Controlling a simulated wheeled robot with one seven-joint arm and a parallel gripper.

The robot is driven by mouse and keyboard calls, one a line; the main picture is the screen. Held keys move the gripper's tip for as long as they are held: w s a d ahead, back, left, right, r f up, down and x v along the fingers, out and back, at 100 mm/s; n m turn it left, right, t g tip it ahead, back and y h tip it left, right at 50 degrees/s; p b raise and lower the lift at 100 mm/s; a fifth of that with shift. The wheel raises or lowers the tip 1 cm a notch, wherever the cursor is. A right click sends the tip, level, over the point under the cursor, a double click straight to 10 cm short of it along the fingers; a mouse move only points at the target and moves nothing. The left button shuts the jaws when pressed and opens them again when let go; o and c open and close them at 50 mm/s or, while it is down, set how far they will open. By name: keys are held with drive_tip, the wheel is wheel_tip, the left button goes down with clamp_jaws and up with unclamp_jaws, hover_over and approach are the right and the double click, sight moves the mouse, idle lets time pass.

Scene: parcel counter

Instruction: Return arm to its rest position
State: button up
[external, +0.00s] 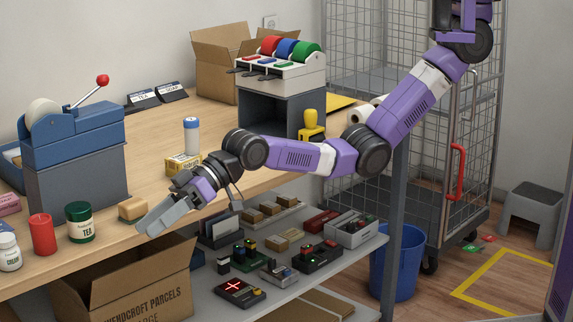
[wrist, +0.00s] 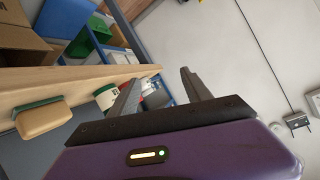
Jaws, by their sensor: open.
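My purple arm reaches from the upper right of the external view down to the left over the wooden counter (external: 300,172). My gripper (external: 146,232) is at the counter's front edge, above the open cardboard box. In the wrist view my gripper (wrist: 160,85) shows two grey fingers standing apart with nothing between them. A tan block with a green underside (wrist: 42,118) lies to the left of the fingers there. The tan block also shows in the external view (external: 132,208), close behind the fingers; whether they touch it cannot be told.
A red jar (external: 42,234), a green tea jar (external: 80,222) and a blue dispenser (external: 75,145) stand left of my gripper. An open cardboard box (external: 130,285) sits below. A lower shelf (external: 215,305) holds several devices. A wire cage (external: 370,60) stands at the right.

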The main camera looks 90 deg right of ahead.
drive_tip(key=s+d+f+m+t+h+p, duration=0.15)
drive_tip(key=s+d+f+m, duration=0.25)
drive_tip(key=s+d+f, duration=1.2)
drive_tip(key=s+d+t+h+p, duration=0.1)
drive_tip(key=s+d, duration=0.6)
drive_tip(key=s, duration=0.2)
drive_tip(key=s+d+t+h, duration=0.1)
drive_tip(key=s+d+h, duration=0.1)
drive_tip(key=s+d, duration=0.6)
drive_tip(key=s+d+r+h+p, duration=0.1)
drive_tip(key=s+d+r, duration=0.2)
drive_tip(key=s+r, duration=0.3)
drive_tip(key=s+d+r+h, duration=0.1)
drive_tip(key=s+d+r, duration=0.2)
drive_tip(key=s, duration=0.5)
drive_tip(key=s+d+r+h+p, duration=0.1)
drive_tip(key=s+d+r, duration=0.35)
drive_tip(key=s, duration=0.25)
wheel_tip(320, 180, up, 15)
drive_tip(key=s+p, duration=0.1)
drive_tip(key=p, duration=1.2)
drive_tip(key=shift+a+f+n+t, duration=0.15)
drive_tip(key=shift+n+t, duration=0.15)
drive_tip(key=shift+t, duration=0.05)
drive_tip(key=shift+o, duration=0.4)
drive_tip(key=shift+h, duration=0.25)
